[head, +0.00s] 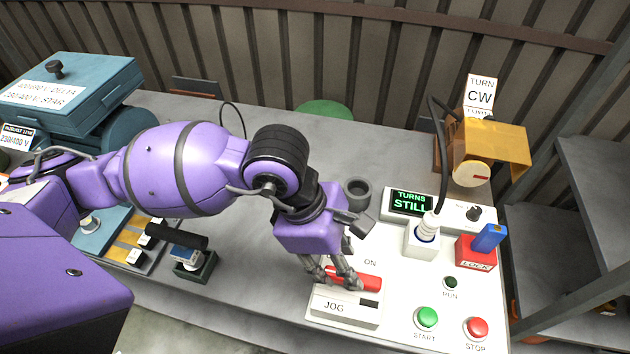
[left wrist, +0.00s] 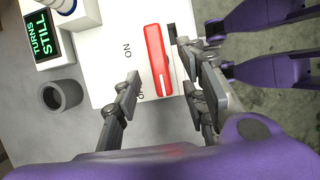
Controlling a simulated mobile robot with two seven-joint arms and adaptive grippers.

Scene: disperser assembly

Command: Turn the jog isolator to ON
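The jog isolator is a white box marked JOG (head: 333,307) with a red handle (head: 368,283), at the front left of the white panel. The word ON is printed just behind it. In the left wrist view the red handle (left wrist: 157,60) lies between my left gripper's fingers. My left gripper (head: 341,284) is open over the handle. One finger is close along one side of the handle, and the other stands clear of it. Contact cannot be told. In the head view the fingers hide part of the handle. My right gripper is not in view.
The panel also carries a display reading TURNS STILL (head: 411,203), a white plug (head: 424,240), a red LOCK block (head: 474,254), a green START button (head: 427,318) and a red STOP button (head: 476,328). A grey cup (head: 357,191) stands behind my wrist.

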